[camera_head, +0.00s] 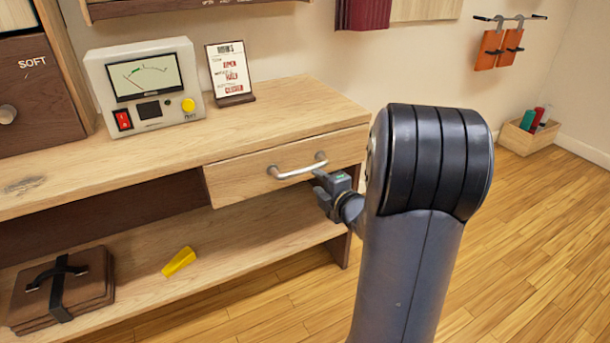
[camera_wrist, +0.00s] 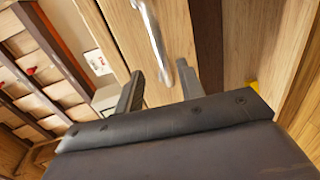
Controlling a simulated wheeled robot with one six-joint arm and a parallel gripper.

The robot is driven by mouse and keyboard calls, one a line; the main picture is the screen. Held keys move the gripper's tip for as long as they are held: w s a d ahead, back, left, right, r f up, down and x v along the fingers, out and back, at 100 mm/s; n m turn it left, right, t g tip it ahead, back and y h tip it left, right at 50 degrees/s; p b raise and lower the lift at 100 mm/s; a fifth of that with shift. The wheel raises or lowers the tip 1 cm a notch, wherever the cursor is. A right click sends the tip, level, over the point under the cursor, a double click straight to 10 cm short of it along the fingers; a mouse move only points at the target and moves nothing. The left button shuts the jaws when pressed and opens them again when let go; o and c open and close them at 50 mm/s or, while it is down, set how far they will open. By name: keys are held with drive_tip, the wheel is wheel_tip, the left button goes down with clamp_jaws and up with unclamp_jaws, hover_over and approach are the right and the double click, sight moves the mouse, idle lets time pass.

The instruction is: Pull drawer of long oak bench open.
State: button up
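The long oak bench (camera_head: 130,172) stretches across the head view from the left. Its drawer (camera_head: 237,184) sits under the right part of the top, its front roughly in line with the bench front, and it looks shut. A curved metal handle (camera_head: 297,170) runs across the drawer front; it also shows in the wrist view (camera_wrist: 154,35). My gripper (camera_head: 320,183) is just in front of the handle's right end. In the wrist view its two fingers (camera_wrist: 159,70) are apart, with the handle's near end appearing between them. Contact with the handle cannot be told.
A meter box (camera_head: 148,88) and a small sign (camera_head: 231,72) stand on the bench top. A brown case (camera_head: 85,281) and a yellow wedge (camera_head: 179,262) lie on the lower shelf. A wooden crate (camera_head: 525,139) stands by the wall. The floor at right is clear.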

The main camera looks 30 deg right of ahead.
sight(305, 172)
drive_tip(key=w, duration=0.3)
drive_tip(key=w+f+b, duration=0.1)
drive_tip(key=w, duration=0.5)
drive_tip(key=shift+w+a+f+b, duration=0.1)
drive_tip(key=shift+a+f+b, duration=0.05)
drive_tip(key=shift+f+b, duration=0.2)
clamp_jaws()
